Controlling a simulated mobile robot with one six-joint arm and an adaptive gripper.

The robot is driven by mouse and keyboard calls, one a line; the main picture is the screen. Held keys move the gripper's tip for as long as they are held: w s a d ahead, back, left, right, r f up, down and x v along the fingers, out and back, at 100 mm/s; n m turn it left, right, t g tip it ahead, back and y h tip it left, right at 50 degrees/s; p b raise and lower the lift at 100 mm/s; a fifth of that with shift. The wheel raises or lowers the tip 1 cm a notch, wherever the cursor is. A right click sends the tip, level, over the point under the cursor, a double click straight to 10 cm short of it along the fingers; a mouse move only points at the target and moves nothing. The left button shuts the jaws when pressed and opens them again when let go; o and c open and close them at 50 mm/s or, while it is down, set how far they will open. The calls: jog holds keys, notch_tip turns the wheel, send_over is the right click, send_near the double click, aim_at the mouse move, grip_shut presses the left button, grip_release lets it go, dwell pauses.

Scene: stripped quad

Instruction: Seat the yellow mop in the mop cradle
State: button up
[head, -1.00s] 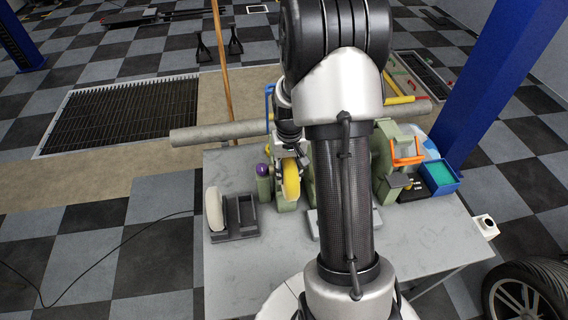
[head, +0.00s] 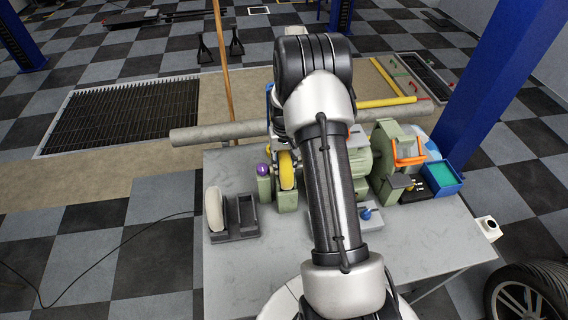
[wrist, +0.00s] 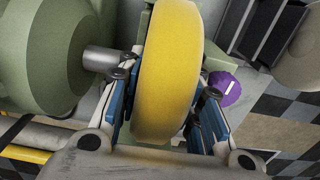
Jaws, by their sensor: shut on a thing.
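The yellow mop (head: 286,170) is a thick yellow polishing wheel, upright at the left end of the green polishing machine. It fills the middle of the wrist view (wrist: 168,70). My gripper (wrist: 166,108) is shut on it, with a blue-padded finger on each side. The machine's grey spindle (wrist: 103,60) points at the mop's left side; I cannot tell whether the mop is still on it. The mop cradle (head: 235,236) is a dark grey slotted holder on the bench to the left. A white mop (head: 214,208) stands in its left slot; its right slot looks empty.
A purple-topped green post (head: 263,172) stands close left of the yellow mop. The green machine body (head: 352,165) is to the right, partly behind my arm. A blue bin (head: 441,178) stands at the bench's right. The bench front (head: 245,275) is clear.

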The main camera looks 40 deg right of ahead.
jog(key=shift+f, duration=0.15)
jog(key=o, duration=1.2)
